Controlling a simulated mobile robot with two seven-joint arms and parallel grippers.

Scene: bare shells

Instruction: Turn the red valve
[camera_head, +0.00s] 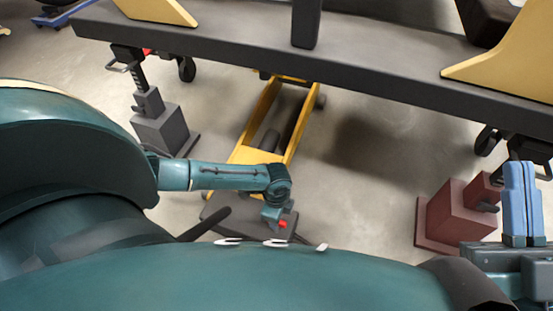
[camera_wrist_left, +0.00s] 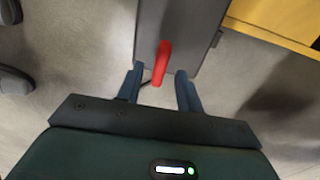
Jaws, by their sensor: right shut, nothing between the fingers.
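The red valve (camera_wrist_left: 162,62) shows in the left wrist view as a short red handle against a grey box (camera_wrist_left: 190,25). My left gripper (camera_wrist_left: 159,72) is open, with one blue finger on each side of the handle's lower part in the picture. Gaps show on both sides; I cannot tell whether the handle is in depth between the fingers. In the head view a small red part (camera_head: 282,224) shows beside my left wrist, above a dark base; the left fingers are hard to make out there. My right gripper (camera_head: 521,203) is shut and empty at the right edge.
A long dark grey bench (camera_head: 370,70) with yellow brackets crosses the top. A yellow wheeled frame (camera_head: 262,155) stands beyond my left gripper. A grey box stand (camera_head: 160,130) is at left, a dark red block (camera_head: 455,212) near my right gripper. Floor between is clear.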

